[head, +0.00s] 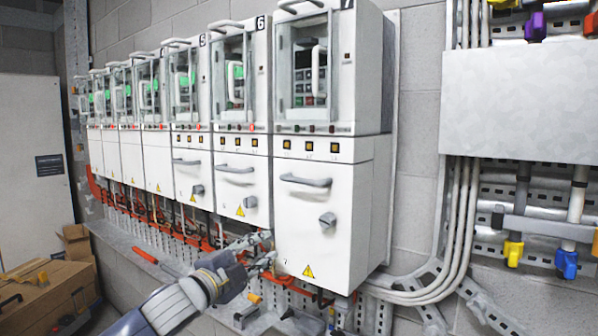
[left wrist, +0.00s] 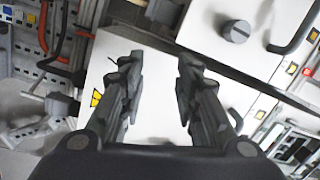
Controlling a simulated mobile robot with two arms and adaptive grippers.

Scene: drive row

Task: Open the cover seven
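Unit 7 is the nearest drive cabinet in the head view. Its upper windowed cover (head: 350,75) looks shut and has an upright white handle (head: 316,71) over a dark keypad. Below it is a white lower door (head: 320,225) with a grey bar handle (head: 306,181) and a grey knob (head: 328,220). My left gripper (head: 270,247) is low, near the bottom left edge of this lower door. My right gripper is not in view.
Further similar cabinets (head: 191,95) run in a row to the left. Red cables and rails (head: 150,218) lie under them. Grey conduits (head: 462,215) and a light panel (head: 518,95) are at the right.

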